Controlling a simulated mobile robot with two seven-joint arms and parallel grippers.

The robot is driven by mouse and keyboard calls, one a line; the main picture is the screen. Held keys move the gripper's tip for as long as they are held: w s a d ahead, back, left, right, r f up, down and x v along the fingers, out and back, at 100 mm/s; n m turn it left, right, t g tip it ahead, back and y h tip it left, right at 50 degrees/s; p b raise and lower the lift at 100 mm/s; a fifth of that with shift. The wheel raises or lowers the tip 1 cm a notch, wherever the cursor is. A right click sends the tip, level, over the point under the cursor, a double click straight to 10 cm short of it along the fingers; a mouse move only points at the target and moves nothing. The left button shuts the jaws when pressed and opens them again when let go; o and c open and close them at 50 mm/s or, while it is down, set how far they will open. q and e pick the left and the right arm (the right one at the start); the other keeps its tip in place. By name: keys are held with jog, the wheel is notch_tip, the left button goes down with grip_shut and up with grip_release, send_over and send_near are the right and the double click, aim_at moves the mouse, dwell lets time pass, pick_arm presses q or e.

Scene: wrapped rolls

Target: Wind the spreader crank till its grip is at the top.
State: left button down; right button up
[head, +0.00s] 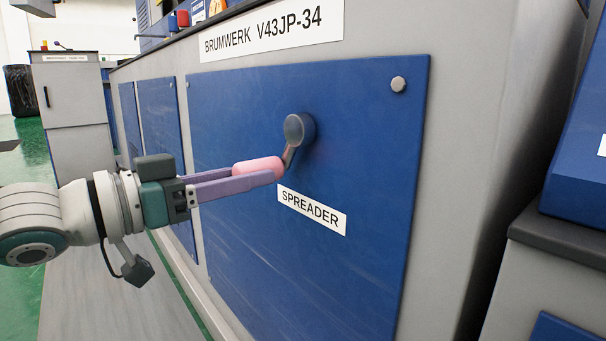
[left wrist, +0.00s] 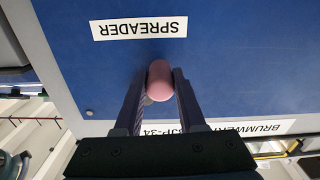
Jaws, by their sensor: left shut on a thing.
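The spreader crank (head: 299,130) has a round dark grey hub on the blue panel, above the white SPREADER label (head: 311,210). Its short arm points down and slightly left from the hub. Its pink grip (head: 257,164) sticks out from the panel, lower than the hub. My left gripper (head: 254,174) comes in from the left, its purple fingers shut around the grip. In the left wrist view the pink grip (left wrist: 160,80) sits between the two fingers, and the label (left wrist: 139,28) appears upside down. The hub is hidden there. My right gripper is not in view.
The blue panel (head: 345,130) is on a grey machine marked BRUMWERK V43JP-34 (head: 262,32). A bolt head (head: 398,85) sits at its upper right. Another machine part (head: 560,265) is at right.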

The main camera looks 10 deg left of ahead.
pick_arm(q)
jog(key=shift+a+r, duration=0.1)
jog(key=shift+r, duration=0.05)
jog(key=m+p, duration=0.1)
jog(key=w+a+r+m+p, duration=0.1)
jog(key=m, duration=0.1)
jog(key=shift+r+m, duration=0.1)
jog(key=shift+m, duration=0.2)
jog(key=r+m+p, duration=0.2)
jog(key=m, duration=0.2)
notch_tip(320, 180, up, 7)
jog(key=m+p, duration=0.6)
jog(key=m, duration=0.9)
send_over(246, 166)
jog(key=w+a, duration=0.1)
jog(key=shift+a+r, duration=0.1)
jog(key=shift+a, duration=0.05)
jog(key=m, duration=0.1)
jog(key=s+d+m, duration=0.1)
jog(key=m, duration=0.1)
jog(key=shift+d+r+m, duration=0.15)
jog(key=shift+r+m, duration=0.15)
jog(key=shift+r, duration=0.1)
jog(key=shift+s+d+r+m+p, duration=0.1)
jog(key=shift+s+d+m+p, duration=0.2)
jog(key=shift+m, duration=0.65)
jog(key=shift+s+d+r+m+p, duration=0.1)
jog(key=shift+s+d+m, duration=0.3)
jog(key=shift+m, duration=0.55)
jog(key=shift+d, duration=0.1)
